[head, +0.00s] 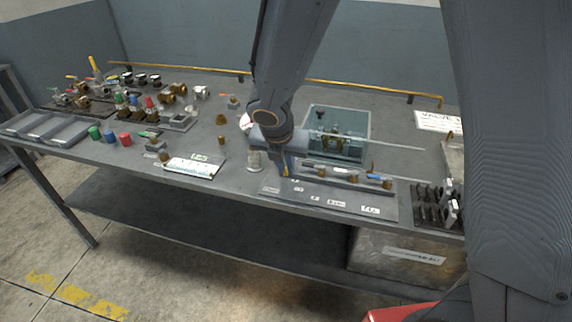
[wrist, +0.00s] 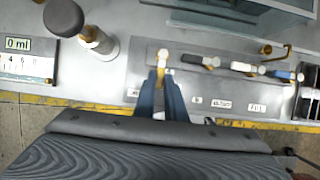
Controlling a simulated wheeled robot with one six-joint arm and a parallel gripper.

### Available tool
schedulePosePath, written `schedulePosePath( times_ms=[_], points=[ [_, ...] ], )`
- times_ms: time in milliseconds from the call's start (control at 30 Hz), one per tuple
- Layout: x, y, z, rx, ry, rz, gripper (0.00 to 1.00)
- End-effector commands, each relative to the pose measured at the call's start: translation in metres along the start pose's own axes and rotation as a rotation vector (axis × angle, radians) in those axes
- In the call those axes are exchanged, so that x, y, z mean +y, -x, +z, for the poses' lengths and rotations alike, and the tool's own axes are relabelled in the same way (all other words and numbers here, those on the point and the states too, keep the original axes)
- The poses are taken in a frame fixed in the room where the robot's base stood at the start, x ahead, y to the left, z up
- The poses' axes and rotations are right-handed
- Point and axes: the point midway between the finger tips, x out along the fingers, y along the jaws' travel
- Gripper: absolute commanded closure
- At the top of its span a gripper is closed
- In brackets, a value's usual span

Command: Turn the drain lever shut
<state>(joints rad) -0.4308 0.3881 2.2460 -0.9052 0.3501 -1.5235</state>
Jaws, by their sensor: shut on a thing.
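A grey valve panel (head: 330,198) lies on the bench and carries a row of brass valves and white labels; it also shows in the wrist view (wrist: 225,85). My gripper (head: 286,168) is at the panel's left end. In the wrist view my gripper's blue fingers (wrist: 161,88) are shut around a narrow lever (wrist: 162,59) with a pale, brass-coloured end, taken as the drain lever. Its label is not readable, and the fingers hide most of it. To its right are a white-tipped brass valve (wrist: 209,62) and a blue lever (wrist: 281,75).
A teal tank (head: 350,120) stands behind the panel. A white gauge card (head: 193,167) lies to the left. A dark rack (head: 432,205) is at the right. The bench's front edge is close by.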

Motion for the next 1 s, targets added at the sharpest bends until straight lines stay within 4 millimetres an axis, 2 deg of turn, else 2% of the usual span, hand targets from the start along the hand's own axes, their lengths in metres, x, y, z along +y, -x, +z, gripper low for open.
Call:
schedulePosePath(
  times_ms=[367,1000],
  points=[
    [0.009,0.001,0.001,0.0,-0.137,-0.058,1.0],
    [0.036,-0.005,0.013,-0.001,-0.685,-0.284,1.0]
  ],
)
